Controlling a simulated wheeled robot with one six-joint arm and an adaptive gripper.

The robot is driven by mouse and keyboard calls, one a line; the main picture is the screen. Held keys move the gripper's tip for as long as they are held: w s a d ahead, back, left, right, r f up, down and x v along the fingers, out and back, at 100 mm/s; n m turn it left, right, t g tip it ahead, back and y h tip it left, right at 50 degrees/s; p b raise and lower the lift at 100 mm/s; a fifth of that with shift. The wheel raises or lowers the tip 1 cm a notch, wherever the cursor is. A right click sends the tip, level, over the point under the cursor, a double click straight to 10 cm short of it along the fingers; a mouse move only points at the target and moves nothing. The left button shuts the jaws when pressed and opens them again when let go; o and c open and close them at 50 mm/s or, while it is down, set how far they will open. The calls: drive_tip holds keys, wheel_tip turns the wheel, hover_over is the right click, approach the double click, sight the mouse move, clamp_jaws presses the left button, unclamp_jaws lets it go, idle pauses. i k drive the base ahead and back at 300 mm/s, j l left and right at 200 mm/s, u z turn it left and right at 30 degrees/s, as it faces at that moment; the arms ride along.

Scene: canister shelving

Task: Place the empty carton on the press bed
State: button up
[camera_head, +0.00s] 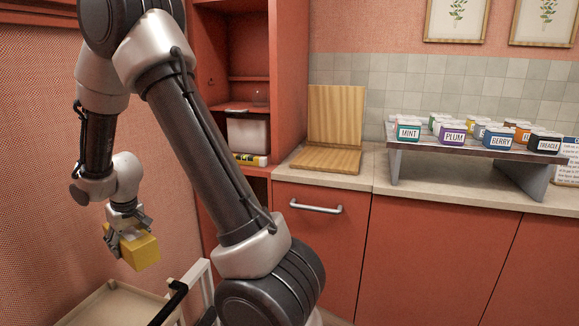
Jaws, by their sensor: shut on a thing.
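My gripper (127,228) is at the lower left, shut on a yellow carton (142,252). It holds the carton in the air, above and behind a tray cart. Whether the carton is empty cannot be seen. On the counter stands a wooden press with two boards. Its flat board, the press bed (326,160), lies on the counter with nothing on it. Its other board (337,114) stands upright at the back edge of the bed. My gripper and the carton are well to the left of the press and lower than it.
A beige tray (112,306) on a cart is at the lower left. A raised rack (462,148) on the counter bears several labelled canisters, among them mint, plum, berry and treacle. A red shelf unit (287,68) stands left of the press, holding a white bin (248,134).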

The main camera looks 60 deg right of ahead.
sight(328, 156)
drive_tip(key=k+l+z, duration=0.1)
drive_tip(key=k+z, duration=0.15)
drive_tip(key=z, duration=0.15)
drive_tip(key=k+l+z, duration=0.2)
drive_tip(key=z, duration=0.25)
drive_tip(key=k, duration=0.05)
